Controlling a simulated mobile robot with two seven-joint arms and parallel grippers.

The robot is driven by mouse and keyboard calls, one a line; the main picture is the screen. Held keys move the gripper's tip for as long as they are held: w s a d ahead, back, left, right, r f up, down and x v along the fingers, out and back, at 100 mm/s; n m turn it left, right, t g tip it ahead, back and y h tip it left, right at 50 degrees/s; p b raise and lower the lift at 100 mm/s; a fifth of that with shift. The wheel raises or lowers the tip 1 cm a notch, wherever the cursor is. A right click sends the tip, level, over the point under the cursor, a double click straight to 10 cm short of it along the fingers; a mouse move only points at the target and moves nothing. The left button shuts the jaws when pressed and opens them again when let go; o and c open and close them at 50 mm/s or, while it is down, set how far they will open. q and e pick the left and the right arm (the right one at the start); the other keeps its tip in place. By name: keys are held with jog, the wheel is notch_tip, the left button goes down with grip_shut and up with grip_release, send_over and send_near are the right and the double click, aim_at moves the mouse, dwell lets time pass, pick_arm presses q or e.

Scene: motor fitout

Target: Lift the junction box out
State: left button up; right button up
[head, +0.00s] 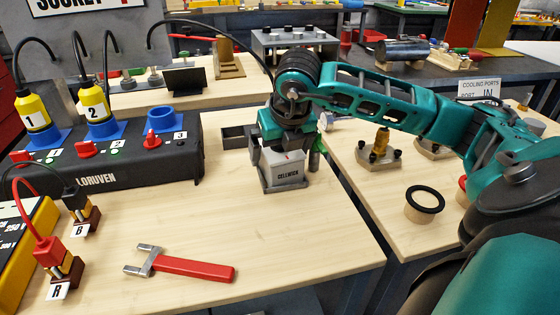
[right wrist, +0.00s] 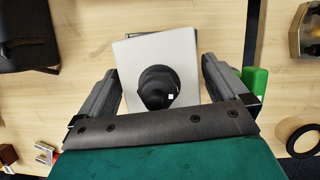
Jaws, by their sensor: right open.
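The junction box (head: 288,172), a grey box marked CELLWICK, stands on the wooden bench near its right edge. A grey base or holder shows around its foot. In the right wrist view its pale top (right wrist: 185,55) carries a round black knob or gland (right wrist: 158,88). My right gripper (head: 285,153) comes down over the box from above. Its fingers are open, one on each side of the box, with gaps visible in the wrist view. Part of the box's top is hidden by the gripper in the head view. My left gripper is not in view.
A green part (right wrist: 255,80) stands close beside the right finger. A dark open tray (head: 236,143) lies behind the box to the left. The black LORUVEN unit (head: 130,182) is further left. A red-handled tool (head: 195,268) lies in front; the bench between is clear.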

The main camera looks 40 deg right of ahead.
jog(key=shift+c, duration=0.5)
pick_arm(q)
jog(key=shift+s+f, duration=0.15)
pick_arm(e)
jog(key=shift+r, duration=0.1)
jog(key=c, duration=1)
jog(key=shift+r, duration=0.1)
jog(key=shift+r, duration=0.6)
pick_arm(q)
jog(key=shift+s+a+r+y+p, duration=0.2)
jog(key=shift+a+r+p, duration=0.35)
jog(key=shift+p, duration=0.75)
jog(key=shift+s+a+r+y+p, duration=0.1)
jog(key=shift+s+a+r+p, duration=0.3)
jog(key=shift+p, duration=0.9)
pick_arm(e)
jog(key=shift+r, duration=9.3)
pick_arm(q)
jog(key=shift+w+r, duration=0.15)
